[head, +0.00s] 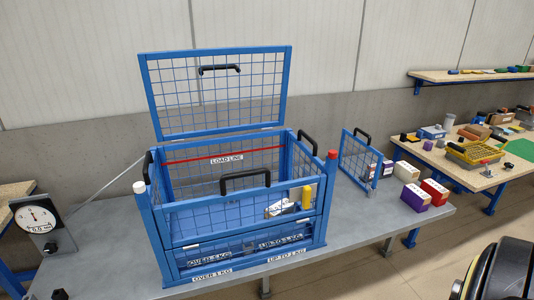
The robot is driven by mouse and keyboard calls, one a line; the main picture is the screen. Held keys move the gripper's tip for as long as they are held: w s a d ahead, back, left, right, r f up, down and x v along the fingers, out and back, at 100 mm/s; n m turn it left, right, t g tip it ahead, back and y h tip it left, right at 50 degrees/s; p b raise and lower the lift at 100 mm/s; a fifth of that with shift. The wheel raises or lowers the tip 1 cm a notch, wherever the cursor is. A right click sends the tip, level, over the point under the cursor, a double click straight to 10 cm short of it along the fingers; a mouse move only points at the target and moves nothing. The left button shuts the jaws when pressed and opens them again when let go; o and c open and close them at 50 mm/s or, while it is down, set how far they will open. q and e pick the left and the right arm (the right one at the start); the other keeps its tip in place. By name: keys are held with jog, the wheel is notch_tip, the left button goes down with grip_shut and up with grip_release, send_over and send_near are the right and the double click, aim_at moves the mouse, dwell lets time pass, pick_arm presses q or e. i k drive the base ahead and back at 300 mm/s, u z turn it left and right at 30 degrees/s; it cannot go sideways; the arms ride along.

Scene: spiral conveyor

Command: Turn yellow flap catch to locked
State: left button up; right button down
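A yellow flap catch (307,197) sits upright on the front face of the blue wire-mesh cage (240,218), toward its right corner. A small white and dark piece (280,208) lies just left of the catch; its details are too small to read. I cannot tell from here whether the catch is locked. The cage's mesh lid (215,50) stands open at the back, with a black handle. Neither of my grippers shows in the head view.
The cage stands on a grey metal table (110,240). A dial gauge (38,222) is at left. A blue mesh panel (357,160) stands right of the cage, with purple (415,197) and red (434,192) boxes beyond. A wooden bench (470,172) holds several items.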

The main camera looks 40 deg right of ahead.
aim_at(306, 194)
jog(key=z, duration=1.95)
